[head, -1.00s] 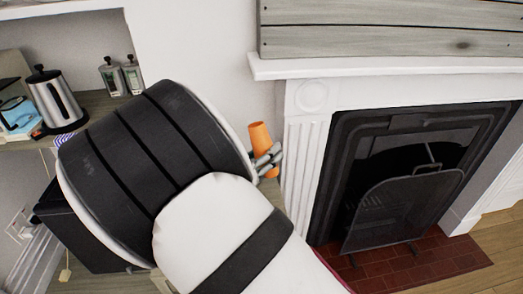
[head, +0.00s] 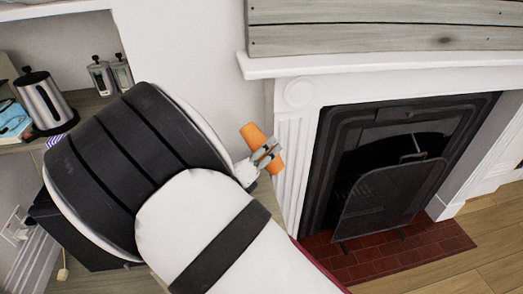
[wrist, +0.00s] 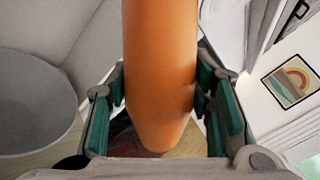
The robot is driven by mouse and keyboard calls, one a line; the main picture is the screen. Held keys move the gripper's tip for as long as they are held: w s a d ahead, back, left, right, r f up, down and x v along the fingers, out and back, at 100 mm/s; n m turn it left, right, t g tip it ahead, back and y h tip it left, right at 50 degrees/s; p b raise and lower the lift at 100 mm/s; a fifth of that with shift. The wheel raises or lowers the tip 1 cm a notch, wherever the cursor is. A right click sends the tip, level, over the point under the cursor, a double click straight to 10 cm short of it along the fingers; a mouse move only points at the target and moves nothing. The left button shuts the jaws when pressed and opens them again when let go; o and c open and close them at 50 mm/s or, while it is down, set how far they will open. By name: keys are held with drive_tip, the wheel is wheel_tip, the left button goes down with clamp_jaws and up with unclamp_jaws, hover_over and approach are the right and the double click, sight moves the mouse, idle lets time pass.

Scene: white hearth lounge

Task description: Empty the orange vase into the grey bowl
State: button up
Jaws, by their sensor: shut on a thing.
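The orange vase (head: 251,133) is in my gripper (head: 266,153), beyond my arm in the head view. It is tilted, its upper end leaning left, and appears held in the air. In the wrist view the vase (wrist: 160,65) fills the middle, with my gripper's green-padded fingers (wrist: 160,108) shut on it from both sides. What is inside the vase cannot be seen. A large round grey vessel, which looks like the grey bowl (wrist: 38,105), is at the left of the wrist view, apart from the vase. The bowl is not visible in the head view, where my arm covers much of the counter.
A white fireplace surround (head: 292,150) stands just right of the vase, with a dark mesh screen (head: 388,195). A kettle (head: 43,103) and two small dispensers (head: 110,74) are at the left. A framed picture (wrist: 291,82) shows in the wrist view.

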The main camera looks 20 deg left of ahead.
drive_tip(key=shift+d+r, duration=0.1)
drive_tip(key=shift+r, duration=0.1)
drive_tip(key=shift+d+f+n, duration=0.25)
drive_tip(key=shift+f+n, duration=0.1)
drive_tip(key=shift+n, duration=0.75)
drive_tip(key=shift+s+d+r+n+p, duration=0.2)
drive_tip(key=shift+r+n+p, duration=0.25)
drive_tip(key=shift+n, duration=0.35)
drive_tip(key=shift+f+n+p, duration=0.15)
drive_tip(key=shift+n+p, duration=0.15)
drive_tip(key=shift+d+f+n+p, duration=0.1)
drive_tip(key=shift+f+n+p, duration=0.1)
drive_tip(key=shift+n+p, duration=0.9)
drive_tip(key=shift+n, duration=0.3)
drive_tip(key=shift+f+n+p, duration=0.1)
drive_tip(key=shift+n+p, duration=0.2)
drive_tip(key=shift+p, duration=0.1)
drive_tip(key=shift+n, duration=0.3)
drive_tip(key=shift+a, duration=0.2)
